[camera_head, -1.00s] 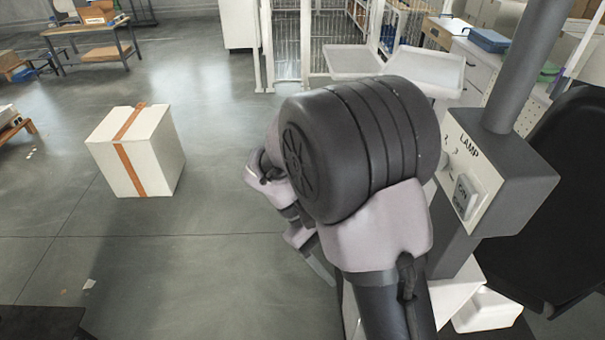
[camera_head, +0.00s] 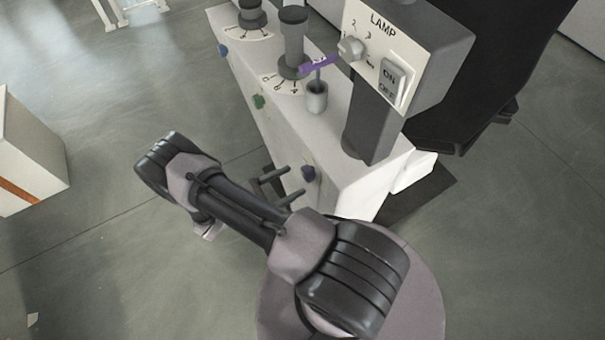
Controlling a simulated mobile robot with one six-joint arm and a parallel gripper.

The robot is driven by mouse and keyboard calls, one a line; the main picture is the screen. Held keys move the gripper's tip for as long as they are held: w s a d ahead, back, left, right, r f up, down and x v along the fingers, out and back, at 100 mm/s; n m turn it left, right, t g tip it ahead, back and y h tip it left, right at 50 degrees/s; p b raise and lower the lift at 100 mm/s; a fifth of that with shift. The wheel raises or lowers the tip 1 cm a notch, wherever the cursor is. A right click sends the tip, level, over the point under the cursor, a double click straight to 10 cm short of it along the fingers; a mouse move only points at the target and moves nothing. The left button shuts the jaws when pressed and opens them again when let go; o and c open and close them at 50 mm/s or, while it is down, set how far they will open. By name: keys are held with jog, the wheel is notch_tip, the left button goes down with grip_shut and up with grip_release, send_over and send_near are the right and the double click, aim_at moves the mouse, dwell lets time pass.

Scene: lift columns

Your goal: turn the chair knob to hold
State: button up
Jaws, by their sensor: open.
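Two dark upright knobs stand on the white console (camera_head: 352,120), each over a pale dial plate: a far knob (camera_head: 251,12) and a nearer, taller knob (camera_head: 292,42). The dial lettering is too small to read, so I cannot tell which is the chair knob. My gripper (camera_head: 281,186) shows as two dark, separated fingers beside the console's left side, below and in front of the knobs. It is open, apart from both knobs, and holds nothing visible. My arm links hide the rest of it.
A grey lamp box (camera_head: 425,45) with a small knob (camera_head: 350,48) and an ON/OFF switch (camera_head: 392,82) rises at the console's right. A white box (camera_head: 25,150) is left; floor between is clear.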

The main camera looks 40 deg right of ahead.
aim_at(304, 175)
jog(key=x, duration=0.5)
jog(key=c, duration=1.3)
jog(key=shift+c, duration=0.2)
